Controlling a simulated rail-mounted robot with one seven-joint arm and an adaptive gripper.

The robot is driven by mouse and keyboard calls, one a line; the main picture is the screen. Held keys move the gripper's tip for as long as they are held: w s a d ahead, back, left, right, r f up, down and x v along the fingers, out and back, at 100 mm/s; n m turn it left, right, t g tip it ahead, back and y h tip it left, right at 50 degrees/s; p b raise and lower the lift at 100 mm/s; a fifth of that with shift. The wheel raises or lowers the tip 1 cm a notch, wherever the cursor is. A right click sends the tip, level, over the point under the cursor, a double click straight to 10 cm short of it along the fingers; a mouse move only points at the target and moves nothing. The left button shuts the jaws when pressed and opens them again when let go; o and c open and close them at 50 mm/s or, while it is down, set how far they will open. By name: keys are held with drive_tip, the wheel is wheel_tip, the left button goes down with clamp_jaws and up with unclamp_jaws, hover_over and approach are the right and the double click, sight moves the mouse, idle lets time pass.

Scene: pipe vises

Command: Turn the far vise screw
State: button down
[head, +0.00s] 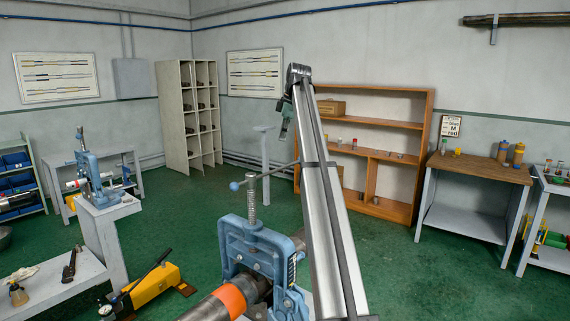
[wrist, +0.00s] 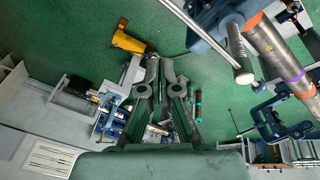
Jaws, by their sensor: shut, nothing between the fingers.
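The vise (head: 92,180) farther back is blue, stands on a grey stand at the left in the head view, and has an upright screw (head: 80,137) on top. A nearer blue vise (head: 243,244) holds a steel pipe (head: 222,300) with an orange band; its upright screw (head: 252,192) carries a crossbar with a ball end. My gripper (head: 284,136) hangs from the raised arm, pointing down, apart from both vises. In the wrist view its fingers (wrist: 160,66) are shut and empty. A metal screw and bar (wrist: 240,62) show at upper right there. The far screw is not clear in the wrist view.
A yellow pump (head: 155,287) lies near the low bench (head: 60,283) at front left. A wooden shelf (head: 368,120) and a workbench (head: 474,170) stand at the back right. A grey post (head: 264,165) stands behind the near vise. Green floor between the vises is mostly clear.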

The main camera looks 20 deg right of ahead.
wheel_tip(320, 180, down, 10)
drive_tip(key=m+p, duration=0.3)
drive_tip(key=m, duration=0.4)
drive_tip(key=shift+w+d+r+m+t, duration=0.2)
drive_tip(key=shift+w+m+t, duration=0.1)
drive_tip(key=shift+w+m, duration=0.1)
drive_tip(key=shift+f, duration=0.1)
